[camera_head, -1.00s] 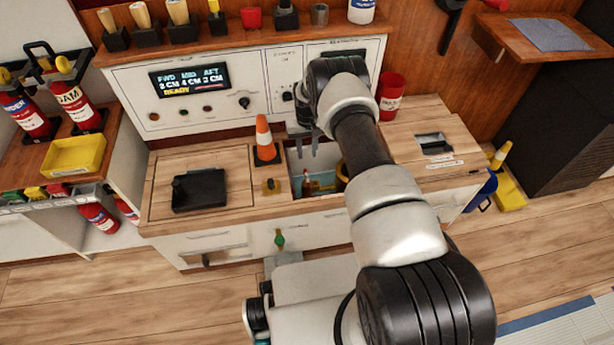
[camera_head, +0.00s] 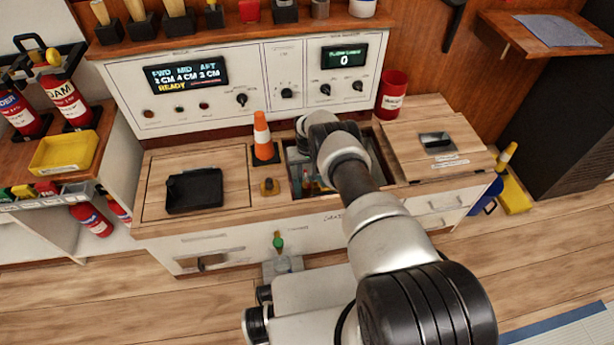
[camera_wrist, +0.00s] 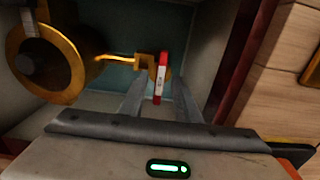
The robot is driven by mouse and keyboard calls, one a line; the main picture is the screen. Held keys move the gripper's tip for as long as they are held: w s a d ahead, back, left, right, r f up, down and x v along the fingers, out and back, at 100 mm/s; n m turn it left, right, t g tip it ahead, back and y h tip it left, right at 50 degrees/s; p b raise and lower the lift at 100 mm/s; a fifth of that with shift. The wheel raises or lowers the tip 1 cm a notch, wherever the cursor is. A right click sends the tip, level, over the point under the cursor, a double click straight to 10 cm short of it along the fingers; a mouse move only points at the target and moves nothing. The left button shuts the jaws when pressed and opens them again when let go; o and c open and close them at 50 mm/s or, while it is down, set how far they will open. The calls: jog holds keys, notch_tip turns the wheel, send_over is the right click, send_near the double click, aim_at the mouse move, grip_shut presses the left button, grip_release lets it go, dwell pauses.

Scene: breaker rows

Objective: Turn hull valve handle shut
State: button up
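The hull valve handle (camera_wrist: 160,80) is a red lever with a white label, standing upright in the wrist view. It sits beside a brass fitting and rod, and a large round brass part (camera_wrist: 45,58) lies to the left. My gripper (camera_wrist: 159,95) is open, with one finger on each side of the handle as seen in the wrist view. I see gaps between the handle and both fingers, and cannot tell how deep it sits between them. In the head view, my arm reaches into the open hatch (camera_head: 378,150) and hides most of the valve.
The hatch walls (camera_wrist: 215,45) stand close on the right. An orange cone (camera_head: 262,137) stands left of the hatch, near a black tray (camera_head: 194,190). A red container (camera_head: 391,96) is behind right. A panel with displays (camera_head: 188,79) rises behind the counter.

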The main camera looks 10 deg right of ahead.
grip_shut()
jog(key=n, duration=0.6)
jog(key=shift+n, duration=0.3)
jog(key=n, duration=0.5)
jog(key=shift+w, duration=0.1)
jog(key=n, duration=0.6)
jog(key=shift+a+n, duration=0.1)
jog(key=shift+n, duration=0.2)
dwell(0.4)
grip_release()
